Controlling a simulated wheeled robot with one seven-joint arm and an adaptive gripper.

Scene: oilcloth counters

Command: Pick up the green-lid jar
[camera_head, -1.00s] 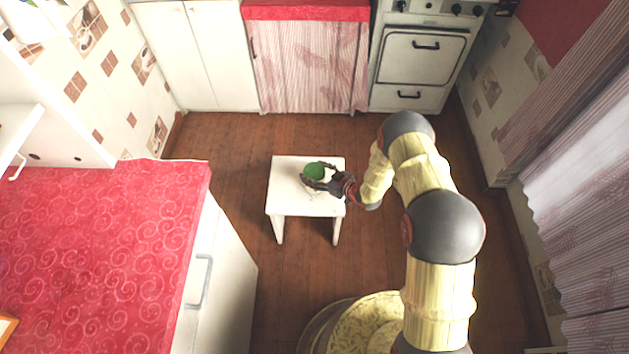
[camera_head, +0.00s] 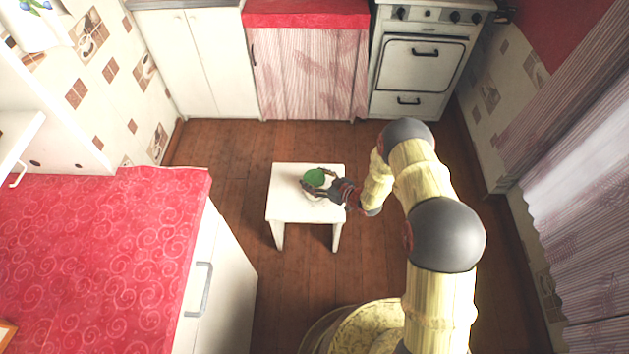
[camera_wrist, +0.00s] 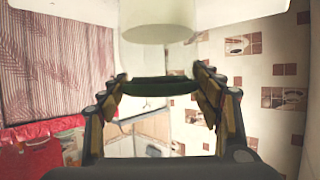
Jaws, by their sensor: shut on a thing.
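The green-lid jar (camera_head: 314,178) is over the top of a small white stool (camera_head: 287,205) in the head view. I cannot tell whether its base touches the stool. My gripper (camera_head: 321,182) reaches in from the right and is shut on the jar near its lid. In the wrist view the jar appears upside down, with pale contents (camera_wrist: 158,20) above and the dark edge of the lid (camera_wrist: 158,86) below. The gripper's fingertips (camera_wrist: 161,82) are on either side of the lid. The jar's base is out of the wrist view.
A counter with a red oilcloth (camera_head: 90,260) stands at the left. White cabinets (camera_head: 195,60) and a stove (camera_head: 420,75) line the back. A curtain (camera_head: 570,150) hangs at the right. Wooden floor (camera_head: 225,160) around the stool is clear.

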